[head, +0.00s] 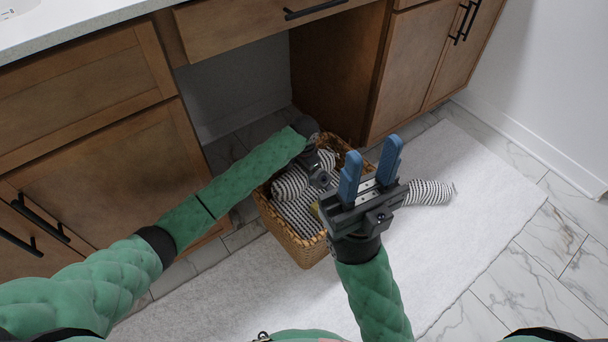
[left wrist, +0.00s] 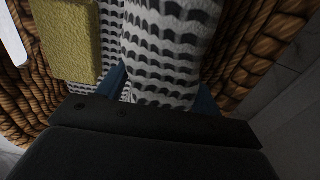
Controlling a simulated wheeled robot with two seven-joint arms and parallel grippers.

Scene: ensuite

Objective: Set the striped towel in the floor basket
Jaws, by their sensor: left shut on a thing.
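The floor basket (head: 288,238) is woven brown wicker and stands on the floor below the counter opening. My left gripper (head: 318,176) reaches down into it and is shut on a rolled black-and-white striped towel (left wrist: 165,50). In the left wrist view the roll sits between the blue fingers, with the wicker walls around it. In the head view the striped roll (head: 291,183) shows beside the gripper, partly hidden by my arm. More striped cloth (head: 298,213) lies in the basket. My right gripper (head: 371,158) is open and empty, in front of the basket's right side.
A yellow block (left wrist: 70,38) lies in the basket beside the roll. Another striped piece (head: 431,192) shows beyond my right gripper, over the white rug (head: 480,190). Wooden cabinets (head: 110,170) flank the opening. The rug's right part is clear.

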